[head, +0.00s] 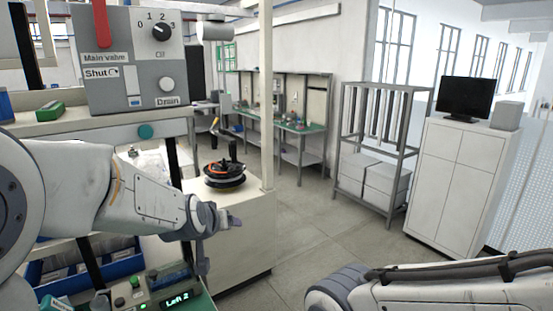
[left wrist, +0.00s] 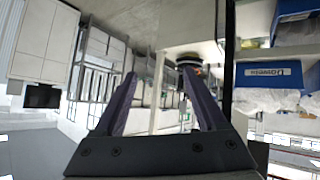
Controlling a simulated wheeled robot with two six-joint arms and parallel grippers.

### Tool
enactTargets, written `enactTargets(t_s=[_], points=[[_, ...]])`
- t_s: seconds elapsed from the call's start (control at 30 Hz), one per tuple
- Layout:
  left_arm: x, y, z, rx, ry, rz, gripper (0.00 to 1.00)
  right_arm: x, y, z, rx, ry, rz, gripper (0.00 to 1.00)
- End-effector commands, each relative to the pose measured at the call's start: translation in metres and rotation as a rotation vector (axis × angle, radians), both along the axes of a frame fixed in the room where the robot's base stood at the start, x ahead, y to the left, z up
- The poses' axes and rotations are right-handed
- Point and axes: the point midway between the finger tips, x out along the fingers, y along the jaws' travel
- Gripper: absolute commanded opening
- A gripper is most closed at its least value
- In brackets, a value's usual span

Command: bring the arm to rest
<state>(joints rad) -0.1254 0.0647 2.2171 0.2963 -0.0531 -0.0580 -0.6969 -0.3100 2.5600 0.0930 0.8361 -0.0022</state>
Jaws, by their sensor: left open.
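My left arm comes in from the left in the head view. Its gripper (head: 218,243) is beside the front of a white cabinet, with one finger pointing right and one down. In the left wrist view the two dark fingers of the left gripper (left wrist: 158,82) stand wide apart with nothing between them. My right arm shows only as a grey-white link at the bottom right of the head view; its gripper is out of sight. A black round hub motor part (head: 225,182) with an orange ring sits on the white cabinet top, apart from the left gripper.
A grey control panel (head: 125,88) with a dial and knobs stands at the upper left. Blue bins (head: 118,266) and a small "Left 2" display (head: 177,299) lie below my left arm. A metal rack (head: 376,150) and a white cupboard (head: 455,185) stand farther right. The floor between is clear.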

Motion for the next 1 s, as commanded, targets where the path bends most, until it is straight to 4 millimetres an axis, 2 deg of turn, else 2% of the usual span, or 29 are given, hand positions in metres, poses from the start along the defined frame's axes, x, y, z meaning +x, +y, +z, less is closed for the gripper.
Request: enactTargets(t_s=[0.03, 0.1, 0.2, 0.4, 0.6, 0.87, 1.0], points=[[-0.024, 0.009, -0.026, 0.024, 0.092, -0.011, 0.73, 0.000, 0.000, 0.000, 0.000, 0.000, 0.000, 0.00], [-0.051, 0.017, -0.051, 0.048, 0.196, -0.030, 0.73, 0.000, 0.000, 0.000, 0.000, 0.000, 0.000, 0.00], [-0.086, 0.027, -0.079, 0.080, 0.318, -0.051, 0.73, 0.000, 0.000, 0.000, 0.000, 0.000, 0.000, 0.00], [-0.145, 0.043, -0.115, 0.123, 0.508, -0.073, 0.73, 0.000, 0.000, 0.000, 0.000, 0.000, 0.000, 0.00], [-0.200, 0.058, -0.139, 0.160, 0.672, -0.091, 0.73, 0.000, 0.000, 0.000, 0.000, 0.000, 0.000, 0.00], [-0.224, 0.003, -0.146, 0.208, 0.700, -0.274, 0.73, 0.000, 0.000, -0.025, 0.000, 0.000, -0.001, 0.00], [-0.247, -0.026, -0.149, 0.240, 0.720, -0.392, 0.73, 0.000, 0.000, -0.039, 0.000, 0.000, -0.002, 0.00]])
